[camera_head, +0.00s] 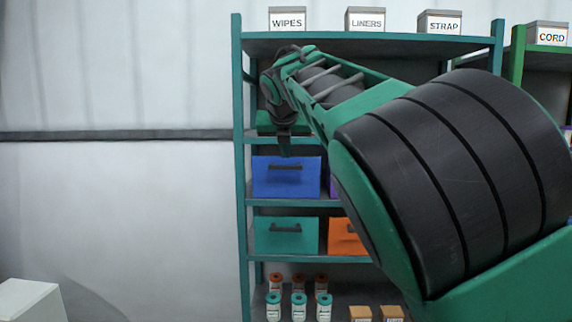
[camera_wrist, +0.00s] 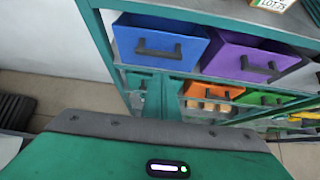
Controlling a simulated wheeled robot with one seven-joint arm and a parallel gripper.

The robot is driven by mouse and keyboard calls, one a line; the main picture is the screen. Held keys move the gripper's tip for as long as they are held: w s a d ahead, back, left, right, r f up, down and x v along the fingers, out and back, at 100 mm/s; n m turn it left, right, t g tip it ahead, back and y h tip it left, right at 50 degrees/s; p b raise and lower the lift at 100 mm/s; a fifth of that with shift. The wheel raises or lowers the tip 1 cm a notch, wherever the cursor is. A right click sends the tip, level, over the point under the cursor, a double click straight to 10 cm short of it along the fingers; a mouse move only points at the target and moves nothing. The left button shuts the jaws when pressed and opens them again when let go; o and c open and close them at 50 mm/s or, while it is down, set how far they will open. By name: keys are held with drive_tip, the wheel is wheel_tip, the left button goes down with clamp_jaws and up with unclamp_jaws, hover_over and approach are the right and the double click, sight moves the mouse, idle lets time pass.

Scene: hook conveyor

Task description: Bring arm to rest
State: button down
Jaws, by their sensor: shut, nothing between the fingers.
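My arm reaches from the lower right of the head view up to the upper left, in front of a green shelf rack (camera_head: 241,170). My gripper (camera_head: 285,150) hangs at the arm's far end, pointing down, in front of the rack's left part. It is small and dark there, shut and empty. In the wrist view the green and grey housing of my own wrist fills the bottom, and the rack (camera_wrist: 97,40) stands beyond it.
The rack holds a blue bin (camera_head: 286,177), a teal bin (camera_head: 286,236), an orange bin (camera_head: 346,238) and several small bottles (camera_head: 298,305). A purple bin (camera_wrist: 245,58) shows in the wrist view. Labelled boxes (camera_head: 287,19) stand on top. Bare wall fills the left.

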drive_tip(key=s+d+f+m+g, duration=0.2)
drive_tip(key=d+f+m, duration=0.3)
drive_tip(key=d, duration=0.5)
drive_tip(key=s+d+f+m+g, duration=0.15)
drive_tip(key=d+f+m, duration=0.3)
drive_tip(key=d, duration=0.45)
drive_tip(key=s+d+f+m+g, duration=0.1)
drive_tip(key=s+d+f+m, duration=0.3)
drive_tip(key=d, duration=0.6)
drive_tip(key=s+d+f+m+g, duration=0.2)
drive_tip(key=s+d+f+m, duration=0.5)
drive_tip(key=s+d+m, duration=0.3)
drive_tip(key=s+f+m+g, duration=0.1)
drive_tip(key=s+f+m, duration=0.3)
drive_tip(key=s, duration=0.7)
drive_tip(key=s+f+m+g, duration=0.1)
drive_tip(key=s+f+m, duration=0.3)
drive_tip(key=s+m, duration=0.4)
drive_tip(key=s+d+f+m+g, duration=0.1)
drive_tip(key=s+f+m, duration=0.3)
drive_tip(key=s, duration=1)
drive_tip(key=shift+m+y, duration=0.4)
drive_tip(key=shift+m, duration=0.75)
drive_tip(key=shift+g, duration=0.25)
